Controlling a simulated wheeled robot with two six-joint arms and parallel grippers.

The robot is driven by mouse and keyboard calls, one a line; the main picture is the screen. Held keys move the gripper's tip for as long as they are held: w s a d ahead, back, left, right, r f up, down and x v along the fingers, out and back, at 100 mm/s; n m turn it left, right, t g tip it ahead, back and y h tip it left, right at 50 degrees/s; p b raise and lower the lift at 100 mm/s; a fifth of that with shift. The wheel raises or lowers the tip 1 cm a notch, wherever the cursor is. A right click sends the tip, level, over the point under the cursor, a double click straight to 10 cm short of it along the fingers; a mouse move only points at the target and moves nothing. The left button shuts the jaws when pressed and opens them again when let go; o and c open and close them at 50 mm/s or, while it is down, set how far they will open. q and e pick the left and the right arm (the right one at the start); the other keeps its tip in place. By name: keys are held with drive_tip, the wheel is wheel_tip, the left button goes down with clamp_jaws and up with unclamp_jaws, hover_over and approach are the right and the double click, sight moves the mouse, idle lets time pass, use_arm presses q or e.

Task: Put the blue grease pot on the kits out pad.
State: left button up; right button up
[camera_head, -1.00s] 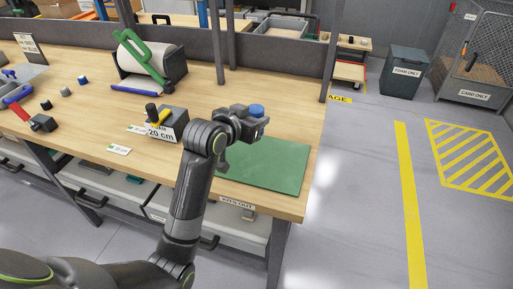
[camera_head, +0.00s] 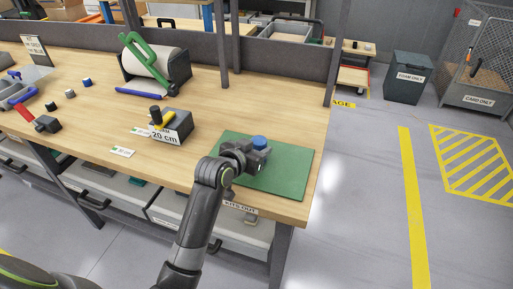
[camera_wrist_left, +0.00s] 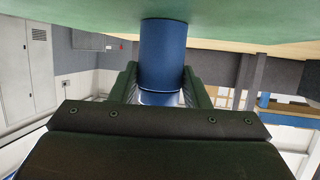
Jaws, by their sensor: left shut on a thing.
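The blue grease pot (camera_head: 259,142) is in the jaws of my left gripper (camera_head: 258,157), over the green kits out pad (camera_head: 290,180). In the left wrist view, the pot (camera_wrist_left: 163,55) stands between both fingers of the gripper (camera_wrist_left: 161,85). Its far end meets the green pad surface (camera_wrist_left: 240,22) in that picture; I cannot tell whether it touches or is just above. The gripper hides part of the pad. A "KITS OUT" label (camera_head: 240,207) is on the bench's front edge. My right gripper is not in view.
A dark block marked 20 cm (camera_head: 172,127) with a yellow-handled tool stands left of the pad. A paper roll holder (camera_head: 155,68) and several small caps are farther left. The rest of the pad is clear. The bench's right edge (camera_head: 318,180) is close by.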

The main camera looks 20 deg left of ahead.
use_arm(q)
drive_tip(key=o, duration=1)
drive_tip(key=shift+r, duration=0.1)
drive_tip(key=shift+s, duration=0.15)
drive_tip(key=v, duration=1.1)
drive_tip(key=shift+s+a+r, duration=0.15)
drive_tip(key=shift+s+r, duration=0.05)
drive_tip(key=shift+s, duration=0.15)
drive_tip(key=shift+f, duration=0.1)
